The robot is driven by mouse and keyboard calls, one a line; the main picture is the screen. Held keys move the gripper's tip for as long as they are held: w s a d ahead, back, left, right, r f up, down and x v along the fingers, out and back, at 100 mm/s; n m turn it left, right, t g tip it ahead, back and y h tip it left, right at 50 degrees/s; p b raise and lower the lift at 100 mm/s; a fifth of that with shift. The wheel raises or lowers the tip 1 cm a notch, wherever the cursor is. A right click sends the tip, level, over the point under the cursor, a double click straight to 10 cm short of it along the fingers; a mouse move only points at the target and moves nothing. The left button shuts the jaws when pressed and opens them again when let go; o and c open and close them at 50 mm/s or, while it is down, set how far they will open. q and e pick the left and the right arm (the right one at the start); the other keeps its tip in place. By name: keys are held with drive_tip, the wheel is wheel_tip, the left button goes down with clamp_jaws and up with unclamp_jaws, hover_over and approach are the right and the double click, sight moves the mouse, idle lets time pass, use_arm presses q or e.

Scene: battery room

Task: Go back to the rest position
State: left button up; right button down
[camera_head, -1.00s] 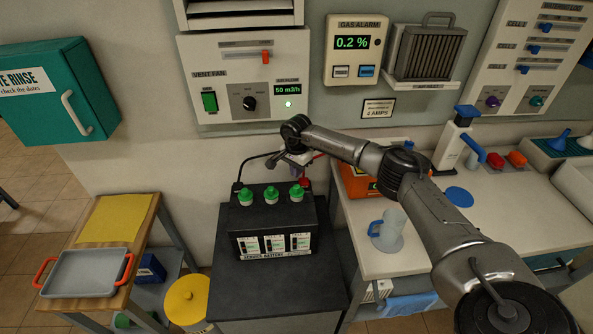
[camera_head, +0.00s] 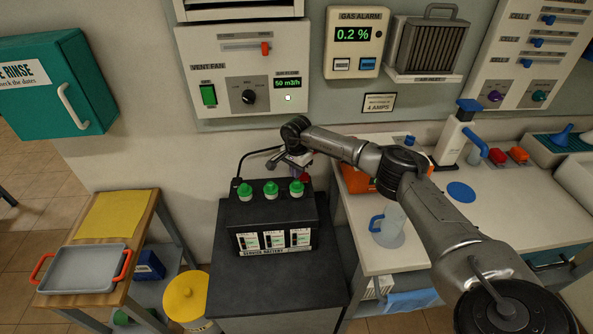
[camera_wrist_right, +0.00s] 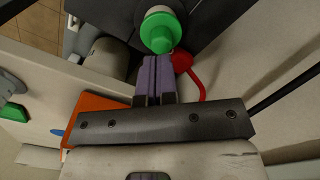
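My right gripper (camera_head: 303,166) is above the back right of the black service battery (camera_head: 229,215), near its green caps (camera_head: 297,188). In the right wrist view its two purple fingers (camera_wrist_right: 155,78) lie side by side with only a thin dark line between them. They are shut, with nothing visible between them. A green cap (camera_wrist_right: 160,32) shows just beyond the fingertips; I cannot tell how far apart they are. A red part (camera_wrist_right: 182,62) shows beside the fingers. My left gripper is not in view.
The battery stands on a dark cabinet (camera_head: 275,285). An orange box (camera_head: 357,181) and a clear jug (camera_head: 391,226) stand on the bench at right. A side table (camera_head: 140,245) with a grey tray (camera_head: 82,290) is at left. The vent fan panel (camera_head: 215,65) is on the wall behind.

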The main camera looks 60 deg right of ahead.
drive_tip(key=shift+f+b, duration=0.4)
drive_tip(key=shift+f, duration=0.25)
drive_tip(key=shift+f, duration=0.15)
drive_tip(key=shift+f, duration=0.2)
drive_tip(key=shift+f+b, duration=0.35)
drive_tip(key=shift+b, duration=0.1)
drive_tip(key=shift+f, duration=0.1)
